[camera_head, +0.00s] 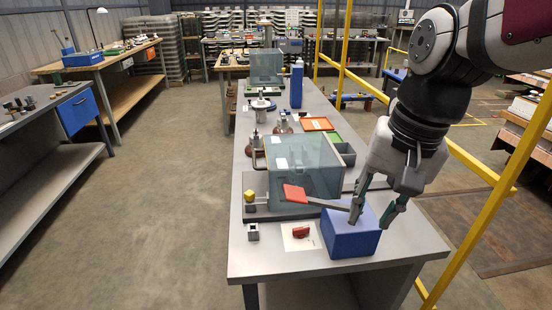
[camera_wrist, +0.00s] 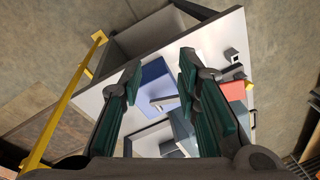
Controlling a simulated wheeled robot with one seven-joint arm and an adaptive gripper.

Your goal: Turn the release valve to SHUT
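A small red knob (camera_head: 301,232) sits on a white plate (camera_head: 296,244) near the front of the grey workbench; it looks like the release valve, but its markings are too small to read. A grey lever with a flat red grip (camera_head: 296,194) reaches left from a blue block (camera_head: 350,240). My gripper (camera_head: 370,220) is open and empty, pointing down over the blue block, to the right of the red knob. In the wrist view, the blue block (camera_wrist: 155,78) shows between the spread fingers (camera_wrist: 160,62), and the red grip (camera_wrist: 235,90) is to their right. I cannot make out the knob there.
A clear teal guard (camera_head: 300,165) stands behind the lever. A small grey block (camera_head: 252,232) and a yellow knob (camera_head: 249,196) are to the left. A blue bottle (camera_head: 297,83) stands farther back. Yellow rails (camera_head: 480,165) run along the right side. The bench's front left corner is clear.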

